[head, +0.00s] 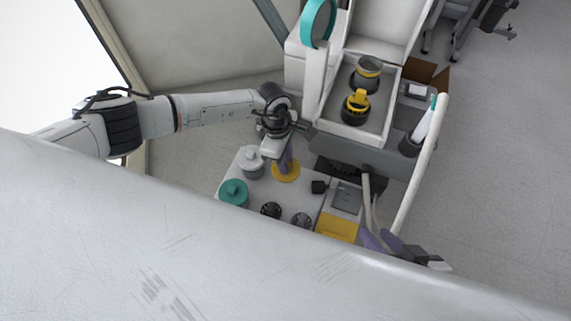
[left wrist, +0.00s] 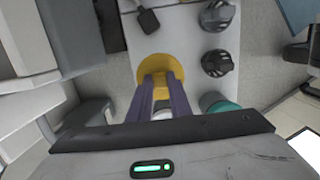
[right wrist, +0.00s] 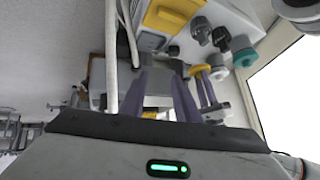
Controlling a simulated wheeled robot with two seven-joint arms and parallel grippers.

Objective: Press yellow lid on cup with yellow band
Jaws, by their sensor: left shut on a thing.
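My left gripper (head: 286,160) is shut on a yellow round lid (head: 287,174), over or on the grey worktop; any gap below cannot be told. The lid also shows between the purple fingertips in the left wrist view (left wrist: 163,66). A dark cup with a yellow band (head: 367,74) stands upright at the back of the pale tray (head: 387,122). In front of it is a black piece with a yellow top (head: 356,104). Both are well right of and behind the left gripper. My right gripper (head: 380,240) is open and empty near the worktop's front right; its purple fingers show in the right wrist view (right wrist: 163,82).
A white lidded jar (head: 251,163), a teal jar (head: 234,193) and two black knob-like pieces (head: 271,210) stand on the worktop. A white rail (head: 424,160) and a teal-rimmed upright (head: 318,22) flank the tray.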

